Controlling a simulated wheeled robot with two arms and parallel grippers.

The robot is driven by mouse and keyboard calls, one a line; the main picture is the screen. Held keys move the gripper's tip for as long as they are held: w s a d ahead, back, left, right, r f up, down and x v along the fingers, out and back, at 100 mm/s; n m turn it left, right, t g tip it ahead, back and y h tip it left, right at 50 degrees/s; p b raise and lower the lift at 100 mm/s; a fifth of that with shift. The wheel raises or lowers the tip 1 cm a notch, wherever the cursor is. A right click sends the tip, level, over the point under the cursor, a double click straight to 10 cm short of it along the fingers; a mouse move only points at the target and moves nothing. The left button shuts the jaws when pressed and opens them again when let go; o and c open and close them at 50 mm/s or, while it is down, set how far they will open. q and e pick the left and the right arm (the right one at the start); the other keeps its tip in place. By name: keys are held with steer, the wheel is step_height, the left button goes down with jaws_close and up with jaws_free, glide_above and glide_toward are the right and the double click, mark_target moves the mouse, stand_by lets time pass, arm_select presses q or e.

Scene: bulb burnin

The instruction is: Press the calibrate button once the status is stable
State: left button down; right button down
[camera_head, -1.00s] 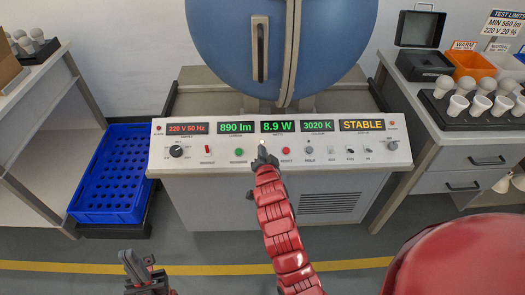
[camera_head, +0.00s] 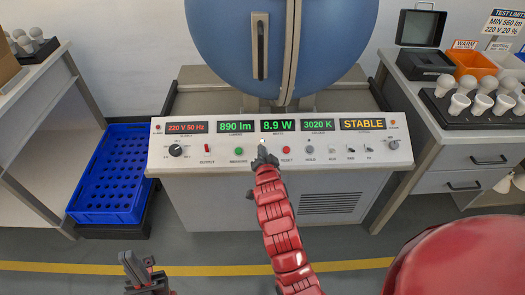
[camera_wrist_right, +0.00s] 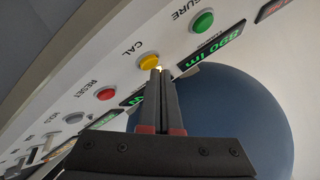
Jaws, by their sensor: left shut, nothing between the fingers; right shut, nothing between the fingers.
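The yellow calibrate button, labelled CAL (camera_wrist_right: 149,61), sits on the panel between the green button (camera_wrist_right: 203,22) and the red RESET button (camera_wrist_right: 106,94) in the right wrist view. In the head view my right gripper covers it. My right gripper (camera_head: 263,152) is shut and empty, its tips (camera_wrist_right: 161,72) at the near edge of the yellow button; I cannot tell whether they touch it. The status display (camera_head: 361,125) reads STABLE in yellow. My left gripper (camera_head: 131,262) is shut and empty at the lower left, away from the panel.
The white console (camera_head: 190,160) shows 890 lm, 8.9 W and 3020 K in green. A blue sphere (camera_head: 225,45) stands behind it. A blue crate (camera_head: 105,165) is on the left. A bench (camera_head: 440,160) with bulbs and an orange bin (camera_head: 472,63) is on the right.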

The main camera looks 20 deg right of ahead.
steer(key=shift+w+f+b, duration=0.15)
steer(key=shift+f+b, duration=0.2)
steer(key=shift+b, duration=0.05)
stand_by(0.5)
steer(key=shift+r, duration=0.1)
steer(key=shift+s+r, duration=0.35)
steer(key=shift+r, duration=0.35)
steer(key=shift+s+a+r+p, duration=0.1)
steer(key=shift+s+r+p, duration=0.25)
steer(key=shift+r, duration=0.35)
steer(key=shift+s+a+r+p, duration=0.15)
steer(key=shift+s+r+p, duration=0.2)
steer(key=shift+r, duration=0.4)
steer(key=shift+s+a+r+p, duration=0.1)
steer(key=shift+s+r+p, duration=0.25)
steer(key=shift+r, duration=0.35)
